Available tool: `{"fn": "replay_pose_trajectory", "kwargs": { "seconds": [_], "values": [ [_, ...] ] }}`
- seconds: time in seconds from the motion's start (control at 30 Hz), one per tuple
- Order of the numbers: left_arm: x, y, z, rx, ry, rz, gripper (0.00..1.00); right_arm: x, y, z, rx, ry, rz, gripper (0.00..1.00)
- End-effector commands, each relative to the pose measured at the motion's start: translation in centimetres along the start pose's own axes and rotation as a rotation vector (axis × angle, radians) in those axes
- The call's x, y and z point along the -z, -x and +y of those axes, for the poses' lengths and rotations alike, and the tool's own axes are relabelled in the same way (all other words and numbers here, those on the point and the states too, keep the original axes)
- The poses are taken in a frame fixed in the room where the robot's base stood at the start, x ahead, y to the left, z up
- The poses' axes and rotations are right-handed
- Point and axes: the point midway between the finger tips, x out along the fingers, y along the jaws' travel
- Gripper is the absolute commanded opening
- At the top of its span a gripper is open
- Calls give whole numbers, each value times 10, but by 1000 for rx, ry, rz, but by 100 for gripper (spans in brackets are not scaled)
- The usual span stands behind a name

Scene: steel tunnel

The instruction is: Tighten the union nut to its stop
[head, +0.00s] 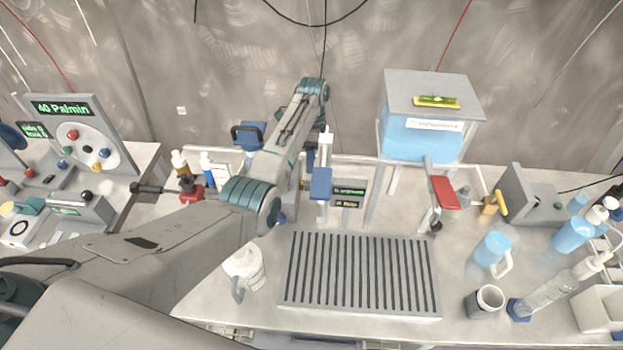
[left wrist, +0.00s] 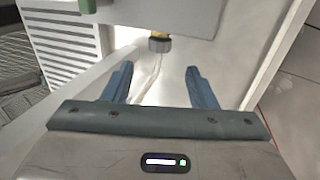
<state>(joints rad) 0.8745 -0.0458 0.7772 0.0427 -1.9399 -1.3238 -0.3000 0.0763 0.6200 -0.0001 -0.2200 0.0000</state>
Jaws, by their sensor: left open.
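The union nut (left wrist: 160,43) shows in the left wrist view as a grey ribbed ring below a short brass-coloured fitting (left wrist: 160,34), under the edge of a grey housing (left wrist: 170,14). My left gripper (left wrist: 160,72) is open, with its two blue fingers apart and nothing between them. The nut lies ahead of the fingertips, roughly centred across the gap, and appears apart from both fingers. In the head view my left arm reaches over the bench to the back, and I cannot make out the nut there. My right gripper is in neither view.
A slotted drip tray (head: 360,272) lies on the bench. A blue water tank (head: 420,138) stands on legs behind it. A white jug (head: 243,265) is left of the tray. A blue mug (head: 492,250) and a grey cup (head: 484,302) stand at right.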

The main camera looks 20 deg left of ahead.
Motion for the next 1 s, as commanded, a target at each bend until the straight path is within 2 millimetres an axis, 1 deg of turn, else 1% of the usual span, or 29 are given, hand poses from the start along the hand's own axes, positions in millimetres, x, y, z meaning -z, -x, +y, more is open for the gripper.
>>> {"fn": "replay_pose_trajectory", "kwargs": {
  "seconds": [0.03,0.2,0.4,0.57,0.8,0.83,0.87,1.0],
  "values": [
    [0,-8,2,-5,0,-1,52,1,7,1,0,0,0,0],
    [0,-41,2,-4,1,-1,52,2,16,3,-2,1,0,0],
    [0,-68,1,-2,2,-1,52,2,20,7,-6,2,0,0],
    [0,-77,1,-1,2,0,52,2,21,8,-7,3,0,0],
    [0,-78,0,0,2,0,52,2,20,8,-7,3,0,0],
    [0,-78,0,0,2,0,48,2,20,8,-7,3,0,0],
    [0,-78,0,0,2,0,43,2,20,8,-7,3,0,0],
    [0,-78,0,0,2,0,15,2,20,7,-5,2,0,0]
  ]
}}
